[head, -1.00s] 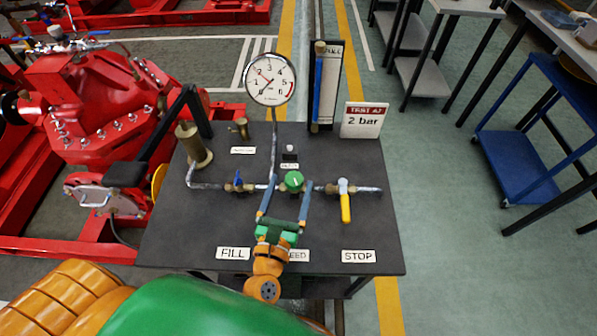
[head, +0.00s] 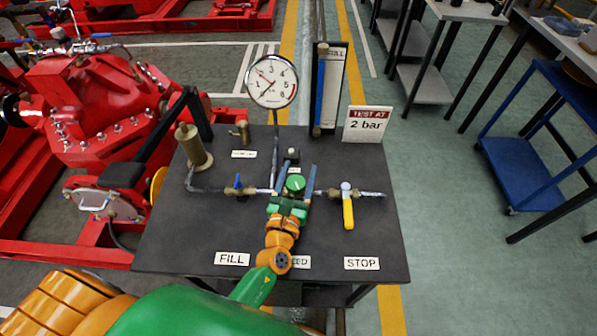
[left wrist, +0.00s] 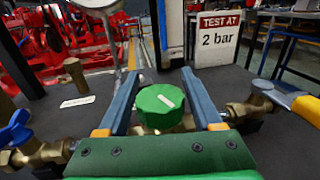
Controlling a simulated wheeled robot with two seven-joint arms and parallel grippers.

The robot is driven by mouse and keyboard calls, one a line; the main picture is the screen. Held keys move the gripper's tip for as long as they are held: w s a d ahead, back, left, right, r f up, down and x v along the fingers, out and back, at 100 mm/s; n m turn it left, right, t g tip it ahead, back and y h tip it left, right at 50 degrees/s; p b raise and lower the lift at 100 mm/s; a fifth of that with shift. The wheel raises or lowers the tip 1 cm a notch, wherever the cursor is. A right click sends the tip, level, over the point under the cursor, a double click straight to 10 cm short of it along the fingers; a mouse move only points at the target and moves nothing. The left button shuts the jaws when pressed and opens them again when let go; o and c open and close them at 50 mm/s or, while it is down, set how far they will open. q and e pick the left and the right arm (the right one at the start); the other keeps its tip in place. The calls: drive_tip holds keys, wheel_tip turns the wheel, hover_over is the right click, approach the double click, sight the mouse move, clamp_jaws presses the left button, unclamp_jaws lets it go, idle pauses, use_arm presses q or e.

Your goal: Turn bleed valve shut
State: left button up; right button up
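The bleed valve's round green knob (head: 294,184) sits on the pipe run in the middle of the black bench, behind the partly covered BLEED label (head: 300,262). It also shows in the left wrist view (left wrist: 165,108), with a white mark on top that lies at a slant. My left gripper (head: 296,178) reaches in from the front, its blue-grey fingers one on each side of the knob. In the left wrist view the open fingers (left wrist: 160,92) stand with visible gaps to the knob. My right gripper is not in view.
A blue-handled valve (head: 238,184) is left of the knob and a yellow-handled valve (head: 347,205) is right. A pressure gauge (head: 271,80) rises behind on a thin pipe. A sight tube board (head: 328,88) and a "TEST AT 2 bar" sign (head: 366,124) stand at the back.

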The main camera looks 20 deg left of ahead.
use_arm(q)
clamp_jaws()
drive_tip(key=shift+m+h+b, duration=0.3)
drive_tip(key=shift+m+h, duration=0.2)
drive_tip(key=shift+h, duration=0.3)
drive_tip(key=m+h+b, duration=0.2)
drive_tip(key=h, duration=0.1)
drive_tip(key=d+m+h+b, duration=0.1)
drive_tip(key=shift+f+g, duration=0.25)
drive_tip(key=shift+g, duration=0.05)
drive_tip(key=shift+d+r+m+h+b, duration=0.1)
drive_tip(key=shift+r+m+h+b, duration=0.2)
drive_tip(key=shift+h, duration=0.5)
drive_tip(key=shift+o, duration=2.2)
unclamp_jaws()
